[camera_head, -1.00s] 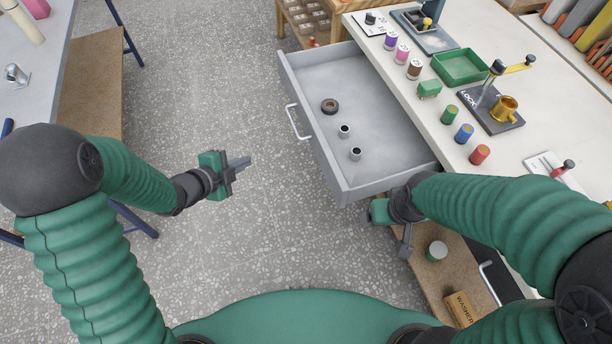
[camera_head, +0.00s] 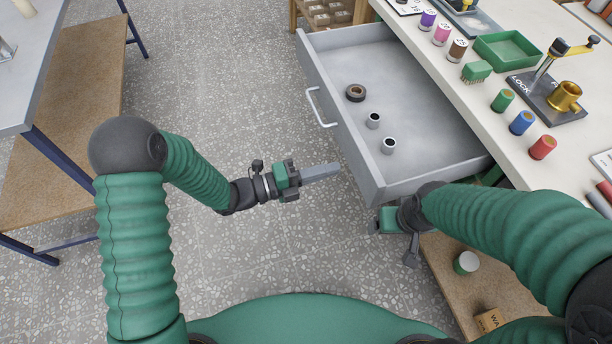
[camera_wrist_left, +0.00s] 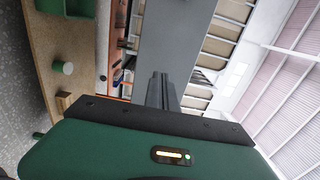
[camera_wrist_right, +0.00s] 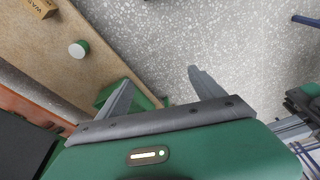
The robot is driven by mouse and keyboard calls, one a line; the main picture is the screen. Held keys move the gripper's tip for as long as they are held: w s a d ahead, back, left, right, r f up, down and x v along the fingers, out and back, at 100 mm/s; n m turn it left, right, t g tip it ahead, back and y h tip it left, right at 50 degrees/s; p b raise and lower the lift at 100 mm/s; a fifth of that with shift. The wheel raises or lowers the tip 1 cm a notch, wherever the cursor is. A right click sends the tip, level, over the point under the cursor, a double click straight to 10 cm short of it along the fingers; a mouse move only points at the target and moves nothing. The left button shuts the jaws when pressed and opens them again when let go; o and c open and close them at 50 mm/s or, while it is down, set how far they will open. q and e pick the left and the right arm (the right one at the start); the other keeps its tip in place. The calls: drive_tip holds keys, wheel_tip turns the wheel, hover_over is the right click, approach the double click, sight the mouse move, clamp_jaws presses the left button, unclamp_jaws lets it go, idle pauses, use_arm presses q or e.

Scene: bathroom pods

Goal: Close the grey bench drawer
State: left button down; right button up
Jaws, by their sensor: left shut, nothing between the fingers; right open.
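The grey bench drawer (camera_head: 405,175) is pulled out from the white-topped bench in the head view. It holds a dark ring (camera_head: 355,93) and two small grey cylinders (camera_head: 373,120). Its front has a white bar handle (camera_head: 320,108). My left gripper (camera_head: 338,170) is shut and empty, with its fingertips just short of the near front corner of the drawer. The left wrist view shows its shut fingers (camera_wrist_left: 160,90) before a grey surface. My right gripper (camera_wrist_right: 162,92) is open and empty in the right wrist view; in the head view it is below the drawer's near side.
The bench top (camera_head: 480,120) carries spools, a green tray (camera_head: 507,50) and a lock fixture (camera_head: 555,95). A lower wooden shelf (camera_head: 485,265) holds a green-and-white cylinder (camera_head: 466,262). Another table (camera_head: 35,70) stands at left. The speckled floor between is clear.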

sight(355, 164)
use_arm(q)
drive_tip(key=x, duration=0.4)
drive_tip(key=shift+s, duration=0.1)
use_arm(e)
drive_tip(key=shift+d+f, duration=0.35)
drive_tip(key=shift+f, duration=0.05)
use_arm(q)
drive_tip(key=shift+a, duration=0.25)
use_arm(e)
drive_tip(key=shift+a, duration=0.15)
